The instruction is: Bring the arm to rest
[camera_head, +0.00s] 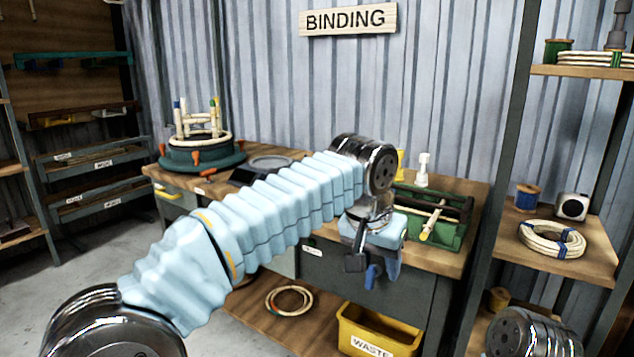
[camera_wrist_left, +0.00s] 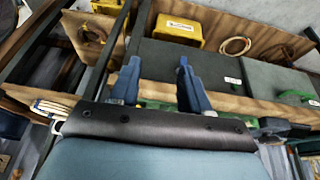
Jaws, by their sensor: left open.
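My left arm, in a light blue ribbed sleeve (camera_head: 275,205), reaches from the lower left across the middle of the head view. Its left gripper (camera_head: 364,267) hangs in front of the workbench's front edge, pointing down. In the left wrist view the two blue fingers (camera_wrist_left: 158,84) stand apart with nothing between them. The gripper is open and empty. My right gripper does not show; a dark metal joint at the lower right of the head view seems to be part of my right arm.
The workbench (camera_head: 462,190) holds a green tool tray (camera_head: 452,232) and a round green jig (camera_head: 195,160). A yellow waste bin (camera_head: 375,333) and rattan coil (camera_head: 289,300) lie below. A shelf (camera_head: 585,258) with another coil (camera_head: 552,240) stands right. Floor is clear at left.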

